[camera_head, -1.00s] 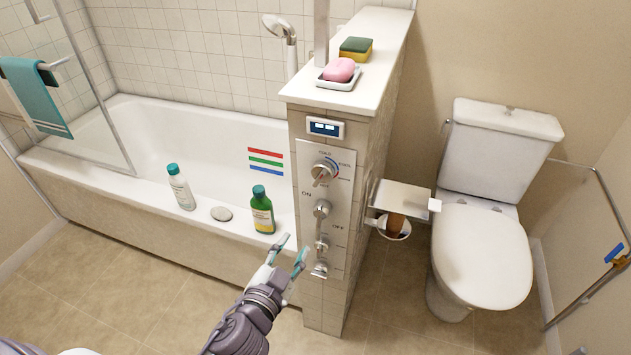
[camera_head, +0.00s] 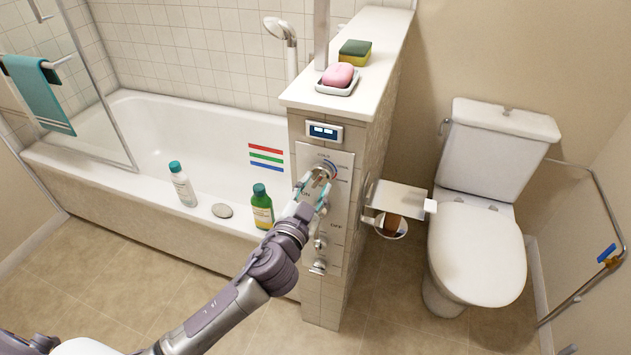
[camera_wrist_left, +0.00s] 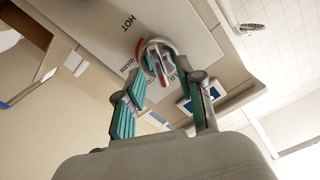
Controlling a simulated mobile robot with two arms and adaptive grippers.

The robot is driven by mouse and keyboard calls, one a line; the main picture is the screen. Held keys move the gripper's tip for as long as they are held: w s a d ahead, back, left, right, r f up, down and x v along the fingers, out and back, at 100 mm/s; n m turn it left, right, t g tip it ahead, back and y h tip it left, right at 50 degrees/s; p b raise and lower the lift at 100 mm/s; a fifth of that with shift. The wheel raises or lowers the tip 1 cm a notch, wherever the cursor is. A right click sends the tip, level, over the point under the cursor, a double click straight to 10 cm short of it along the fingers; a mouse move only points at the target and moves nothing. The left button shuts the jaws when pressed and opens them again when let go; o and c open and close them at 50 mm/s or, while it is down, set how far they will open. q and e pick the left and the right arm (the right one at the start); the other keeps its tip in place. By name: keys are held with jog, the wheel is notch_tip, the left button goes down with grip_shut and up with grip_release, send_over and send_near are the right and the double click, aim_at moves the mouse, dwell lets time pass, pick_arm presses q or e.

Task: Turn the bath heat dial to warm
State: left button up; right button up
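The bath heat dial (camera_head: 325,170) is the top metal knob on the wall panel (camera_head: 340,203) at the end of the tub. My left gripper (camera_head: 315,186) is at the dial and hides part of it. In the left wrist view, the dial (camera_wrist_left: 158,58) sits between the two teal fingertips, which are apart. I cannot tell whether they touch it. A red mark shows on the knob's handle; WARM and HOT are printed to its left, and another label is partly covered by a finger. My right gripper is not in view.
A small display (camera_head: 323,132) is above the dial. Lower knobs and a tap (camera_head: 318,266) are below it. A green bottle (camera_head: 262,207) and white bottle (camera_head: 182,185) stand on the tub rim. A paper holder (camera_head: 398,197) and toilet (camera_head: 478,250) are at the right.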

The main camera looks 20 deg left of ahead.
pick_arm(q)
jog(key=shift+w, duration=0.45)
grip_shut()
